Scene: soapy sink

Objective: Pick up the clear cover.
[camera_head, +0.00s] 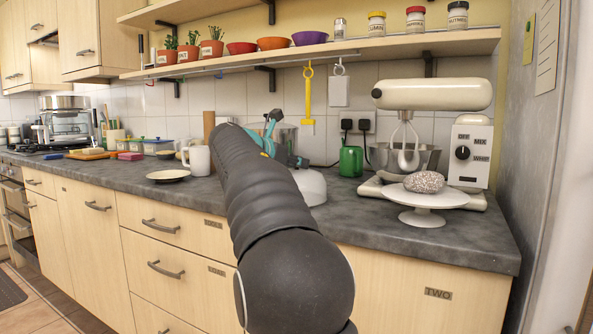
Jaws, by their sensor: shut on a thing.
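A pale, see-through-looking dome, which I take to be the clear cover (312,187), shows just right of my arm over the grey counter. Its left part is hidden behind the arm. My gripper (292,160) is at the top of this dome, mostly hidden by my forearm, and is shut on it. The fingertips are not clearly visible. I cannot tell whether the dome's lower edge touches the counter.
A white cake stand (428,219) holding a speckled loaf (424,182) stands at right, before a stand mixer (434,95). A green can (351,161) is behind the dome. A plate (168,177) and white mug (198,159) are left. A shelf (330,49) runs above.

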